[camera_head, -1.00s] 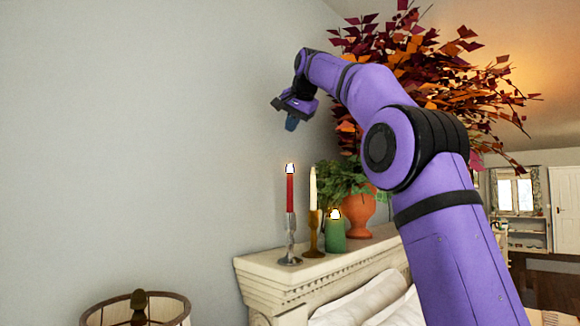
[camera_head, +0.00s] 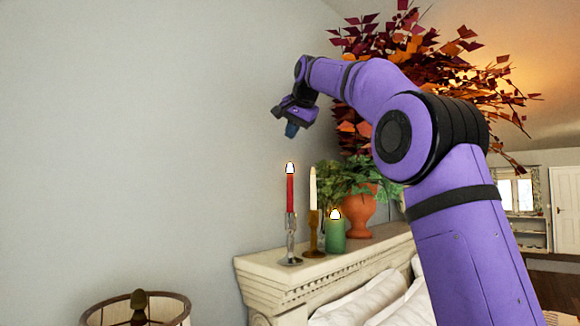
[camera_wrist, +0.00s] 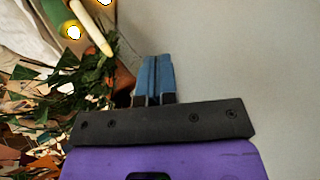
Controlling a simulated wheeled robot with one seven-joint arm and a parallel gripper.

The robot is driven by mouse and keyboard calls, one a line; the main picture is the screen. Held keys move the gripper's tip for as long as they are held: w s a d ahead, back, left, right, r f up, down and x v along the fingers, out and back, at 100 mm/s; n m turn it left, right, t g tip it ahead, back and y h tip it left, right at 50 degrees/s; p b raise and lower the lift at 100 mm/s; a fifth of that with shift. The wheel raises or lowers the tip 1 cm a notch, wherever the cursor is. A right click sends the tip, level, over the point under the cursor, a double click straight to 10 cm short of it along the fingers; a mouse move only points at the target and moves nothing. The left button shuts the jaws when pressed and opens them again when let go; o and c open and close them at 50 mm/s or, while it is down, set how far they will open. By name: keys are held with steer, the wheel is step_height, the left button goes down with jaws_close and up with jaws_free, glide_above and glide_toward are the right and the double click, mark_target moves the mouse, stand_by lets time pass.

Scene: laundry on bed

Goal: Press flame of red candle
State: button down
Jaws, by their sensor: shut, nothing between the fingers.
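The red candle (camera_head: 290,194) stands upright in a silver holder (camera_head: 291,244) on the mantel-like ledge, with a white-yellow flame (camera_head: 290,168) at its top. My gripper (camera_head: 291,130) is above that flame, apart from it, with its blue fingers pointing down. In the wrist view my gripper (camera_wrist: 154,62) has both blue fingers together and nothing between them. A bright flame (camera_wrist: 104,2) is cut by the top edge of the wrist view; I cannot tell for certain that it is the red candle's. The red candle's body is not visible there.
Close right of the red candle are an unlit white candle (camera_head: 313,189) and a lit green candle (camera_head: 335,235). A terracotta vase (camera_head: 357,213) with leafy branches stands behind. The ledge (camera_head: 272,268) meets the wall (camera_head: 140,130); the space left of the candle is clear.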

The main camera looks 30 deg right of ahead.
steer(key=shift+f, duration=2.8)
steer(key=shift+f, duration=0.4)
steer(key=shift+f, duration=0.45)
stand_by(0.8)
steer(key=shift+r, duration=0.85)
steer(key=shift+r, duration=2.5)
